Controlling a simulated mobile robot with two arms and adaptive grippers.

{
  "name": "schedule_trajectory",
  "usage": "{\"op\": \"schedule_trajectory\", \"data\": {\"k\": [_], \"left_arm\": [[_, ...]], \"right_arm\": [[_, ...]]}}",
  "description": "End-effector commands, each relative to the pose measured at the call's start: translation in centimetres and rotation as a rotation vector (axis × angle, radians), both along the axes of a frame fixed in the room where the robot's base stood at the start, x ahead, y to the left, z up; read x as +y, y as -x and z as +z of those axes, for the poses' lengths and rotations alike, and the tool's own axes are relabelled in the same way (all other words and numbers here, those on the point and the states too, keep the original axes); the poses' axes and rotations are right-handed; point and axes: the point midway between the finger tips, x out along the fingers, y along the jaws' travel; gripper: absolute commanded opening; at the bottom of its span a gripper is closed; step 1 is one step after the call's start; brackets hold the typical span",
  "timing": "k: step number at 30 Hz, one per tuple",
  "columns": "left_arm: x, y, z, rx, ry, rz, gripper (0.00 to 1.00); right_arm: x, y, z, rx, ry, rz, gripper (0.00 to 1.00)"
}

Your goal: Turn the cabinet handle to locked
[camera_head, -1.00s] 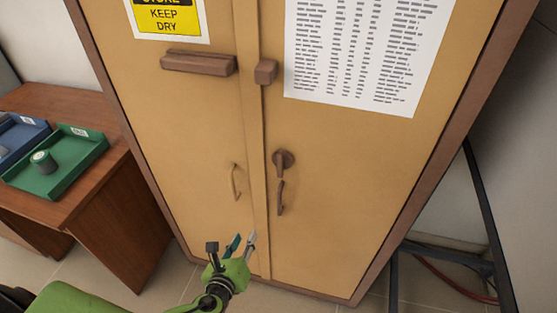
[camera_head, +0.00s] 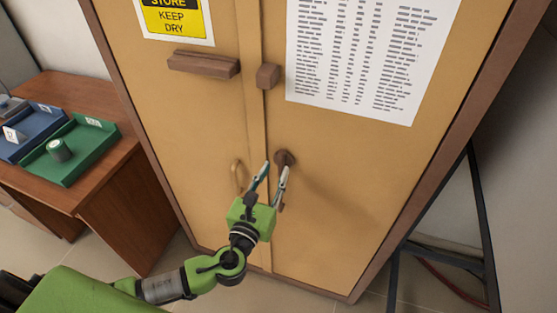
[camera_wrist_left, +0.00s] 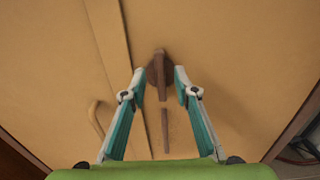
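The tan two-door cabinet (camera_head: 345,165) fills the middle of the head view. Its brown turn handle sits on the right door; the round base (camera_head: 285,157) shows just beyond my fingertips, and the lever is mostly hidden behind my gripper. In the left wrist view the handle (camera_wrist_left: 161,75) points straight down between the fingers, with a separate thin brown bar below it. My left gripper (camera_head: 275,168) is open, its fingers on either side of the lever; whether they touch it I cannot tell. My right gripper is not in view.
A fixed loop pull (camera_head: 236,176) is on the left door, close to my left gripper. A brown desk (camera_head: 108,170) with a green tray (camera_head: 95,165) and a blue tray (camera_head: 30,142) stands left. A dark metal frame (camera_head: 483,205) stands right of the cabinet.

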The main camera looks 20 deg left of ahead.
Motion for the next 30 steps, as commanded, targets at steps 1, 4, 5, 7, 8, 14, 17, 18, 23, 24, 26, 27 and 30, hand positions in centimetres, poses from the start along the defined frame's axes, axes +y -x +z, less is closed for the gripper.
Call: {"op": "schedule_trajectory", "data": {"k": [1,4,5,7,8,14,17,18,23,24,26,27,30], "left_arm": [[0.0,-1.0,0.3,-0.002,0.000,0.001,0.28],[-0.1,-2.3,0.1,-0.001,-0.001,0.001,0.28],[-0.1,-2.6,0.1,-0.001,-0.001,0.000,0.28],[-0.1,-3.2,0.0,0.001,-0.001,0.000,0.28],[-0.1,-3.4,0.0,0.001,0.000,0.000,0.28],[-0.2,-3.8,-0.1,0.002,0.001,0.000,0.28],[-0.2,-3.8,-0.1,0.002,0.001,0.000,0.28],[-0.2,-3.7,-0.1,0.002,0.001,0.000,0.28],[-0.1,-3.7,-0.1,0.001,0.001,0.000,0.00],[-0.1,-3.7,-0.1,0.001,0.001,0.000,0.00],[-0.1,-3.7,-0.1,0.001,0.001,0.000,0.00],[-0.1,-3.7,-0.1,0.001,0.001,0.000,0.00],[-0.1,-3.7,-0.1,0.001,0.007,0.000,0.00]], "right_arm": [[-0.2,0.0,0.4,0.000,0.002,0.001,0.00],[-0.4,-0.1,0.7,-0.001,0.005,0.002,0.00],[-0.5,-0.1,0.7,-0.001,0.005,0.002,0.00],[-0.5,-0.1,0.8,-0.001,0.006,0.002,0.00],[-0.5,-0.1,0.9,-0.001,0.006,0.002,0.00],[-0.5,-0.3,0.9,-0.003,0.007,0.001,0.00],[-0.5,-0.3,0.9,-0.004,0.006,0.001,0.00],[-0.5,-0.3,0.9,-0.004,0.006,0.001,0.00],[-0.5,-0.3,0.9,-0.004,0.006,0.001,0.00],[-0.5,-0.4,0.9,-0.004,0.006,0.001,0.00],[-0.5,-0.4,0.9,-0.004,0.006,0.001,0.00],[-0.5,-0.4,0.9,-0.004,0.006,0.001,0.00],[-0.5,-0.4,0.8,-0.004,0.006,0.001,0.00]]}}
